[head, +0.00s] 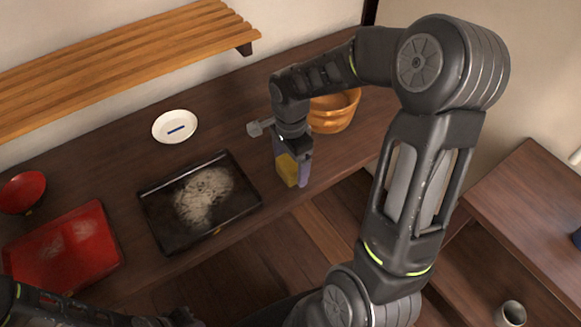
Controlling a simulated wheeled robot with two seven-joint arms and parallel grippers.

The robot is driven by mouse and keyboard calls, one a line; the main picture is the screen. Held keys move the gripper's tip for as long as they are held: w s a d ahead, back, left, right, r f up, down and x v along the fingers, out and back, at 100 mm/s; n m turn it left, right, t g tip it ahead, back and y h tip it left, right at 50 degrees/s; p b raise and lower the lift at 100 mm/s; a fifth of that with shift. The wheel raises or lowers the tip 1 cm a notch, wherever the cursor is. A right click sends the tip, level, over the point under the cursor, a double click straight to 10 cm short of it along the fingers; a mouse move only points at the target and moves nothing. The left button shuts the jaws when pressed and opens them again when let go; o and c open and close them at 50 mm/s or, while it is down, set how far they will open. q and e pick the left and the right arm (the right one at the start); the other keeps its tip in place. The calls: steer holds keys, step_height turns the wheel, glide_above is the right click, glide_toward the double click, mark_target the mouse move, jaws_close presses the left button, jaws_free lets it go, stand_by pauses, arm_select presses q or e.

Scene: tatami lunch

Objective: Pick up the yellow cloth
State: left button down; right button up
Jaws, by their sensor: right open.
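The yellow cloth (287,169) shows as a small yellow patch on the dark wooden counter, right of the black tray. My right gripper (293,176) reaches down over it from above, with its bluish fingers at the cloth's sides. It is open, and the gripper hides part of the cloth. I cannot tell whether the fingers touch it. Part of my left arm shows along the bottom left edge; its fingers are not visible.
The black tray (154,208) with a pale patch lies left of the gripper. A wooden tub (334,112) stands close behind it. A white plate (175,127), a red tray (66,250) and a red bowl (22,191) are further left. A slatted shelf (120,56) overhangs the back.

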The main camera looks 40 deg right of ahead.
mark_target(291, 162)
steer(key=c, duration=1.6)
step_height(291, 162, up, 10)
steer(key=shift+r, duration=0.1)
steer(key=o, duration=0.9)
steer(key=c, duration=0.6)
